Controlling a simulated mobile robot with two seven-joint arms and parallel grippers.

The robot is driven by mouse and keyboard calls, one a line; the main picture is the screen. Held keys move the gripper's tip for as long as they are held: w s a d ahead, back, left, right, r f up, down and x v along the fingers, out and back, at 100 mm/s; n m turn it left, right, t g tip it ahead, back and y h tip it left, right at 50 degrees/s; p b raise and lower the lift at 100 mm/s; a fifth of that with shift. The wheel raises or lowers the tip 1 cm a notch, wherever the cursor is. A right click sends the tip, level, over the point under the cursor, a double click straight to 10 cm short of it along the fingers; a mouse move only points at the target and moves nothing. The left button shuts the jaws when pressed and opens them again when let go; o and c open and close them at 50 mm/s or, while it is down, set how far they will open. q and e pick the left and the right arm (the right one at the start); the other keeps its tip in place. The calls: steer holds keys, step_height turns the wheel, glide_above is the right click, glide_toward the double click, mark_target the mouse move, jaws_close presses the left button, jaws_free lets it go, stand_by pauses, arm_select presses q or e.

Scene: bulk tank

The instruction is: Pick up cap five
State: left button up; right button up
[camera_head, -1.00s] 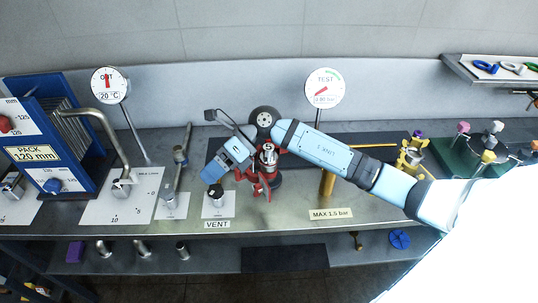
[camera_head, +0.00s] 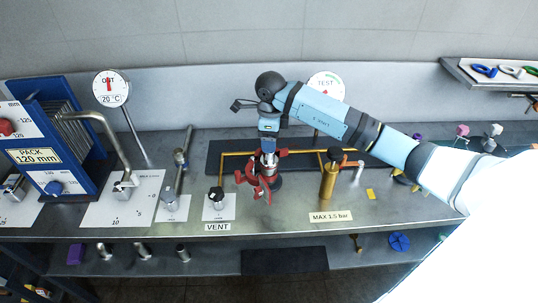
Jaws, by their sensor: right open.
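My right gripper (camera_head: 268,138) points down just above the silver top (camera_head: 268,147) of the red fitting (camera_head: 262,175) at the bench middle. Its fingers are small and partly hidden by its blue body; nothing is clearly held in it. I cannot tell whether it touches the silver top. No cap is legibly marked five. My left gripper is not in view.
A brass cylinder with a black top (camera_head: 329,178) stands right of the red fitting. The TEST gauge (camera_head: 326,86) is behind my arm. A black-knobbed vent valve (camera_head: 217,197) stands to the left. A blue plate pack (camera_head: 75,140) is far left.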

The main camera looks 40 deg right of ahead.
mark_target(269, 155)
steer(key=f+p, duration=0.1)
steer(key=f, duration=0.4)
steer(key=shift+a+p, duration=0.2)
steer(key=shift+p, duration=0.2)
steer(key=shift+f, duration=0.25)
steer(key=shift+w, duration=0.1)
steer(key=c, duration=1.1)
steer(key=shift+r, duration=0.1)
